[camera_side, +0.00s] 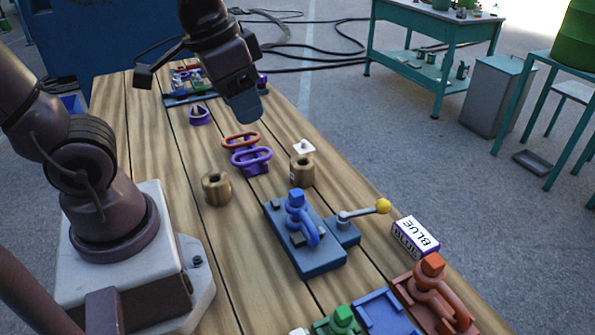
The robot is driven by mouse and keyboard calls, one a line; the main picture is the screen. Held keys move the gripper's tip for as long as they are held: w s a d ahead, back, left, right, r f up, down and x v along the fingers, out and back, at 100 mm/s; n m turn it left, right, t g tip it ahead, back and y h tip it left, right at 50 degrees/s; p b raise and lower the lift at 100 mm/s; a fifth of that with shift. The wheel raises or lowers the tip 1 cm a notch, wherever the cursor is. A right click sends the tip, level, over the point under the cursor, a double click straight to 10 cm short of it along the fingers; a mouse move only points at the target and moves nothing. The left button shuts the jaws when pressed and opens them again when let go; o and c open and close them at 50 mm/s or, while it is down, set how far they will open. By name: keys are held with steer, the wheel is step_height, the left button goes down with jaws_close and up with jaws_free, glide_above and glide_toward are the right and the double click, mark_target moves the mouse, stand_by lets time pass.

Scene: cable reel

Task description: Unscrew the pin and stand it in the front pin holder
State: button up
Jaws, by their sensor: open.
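A blue shackle (309,233) stands on a dark blue fixture (322,262), with a square-headed blue pin (295,197) upright at its far end. Two brown round holders stand on the table, one at the left (216,188) and one at the right (302,170); both look empty. I cannot tell which is the front one. My gripper (243,112) is open above the far part of the table, away from the pin. Its fingertips are hard to make out, and nothing shows between them.
A lever with a yellow knob (383,206) sticks out right of the fixture. A box labelled BLUE (415,236), a red shackle (436,295) and a green part (343,318) are nearer. Orange (240,141) and purple (251,160) shackles lie beyond the holders.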

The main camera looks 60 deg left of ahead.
mark_target(297, 192)
steer(key=w+f+g, duration=0.1)
steer(key=w+f, duration=0.2)
steer(key=f, duration=0.1)
steer(key=w+a+f+g, duration=0.1)
steer(key=w+f, duration=0.2)
steer(key=f, duration=0.2)
steer(key=w+f+g, duration=0.1)
steer(key=w+f, duration=0.2)
steer(key=f, duration=0.1)
steer(key=shift+a+f+g, duration=0.3)
steer(key=shift+w+f, duration=0.15)
steer(key=shift+f, duration=1.75)
steer(key=m, duration=0.5)
steer(key=shift+r+m, duration=0.1)
steer(key=shift+m, duration=0.2)
steer(key=m, duration=2.2)
steer(key=shift+m, duration=0.4)
steer(key=m, duration=0.3)
steer(key=shift+m, duration=0.4)
steer(key=m, duration=0.4)
steer(key=shift+f, duration=2.4)
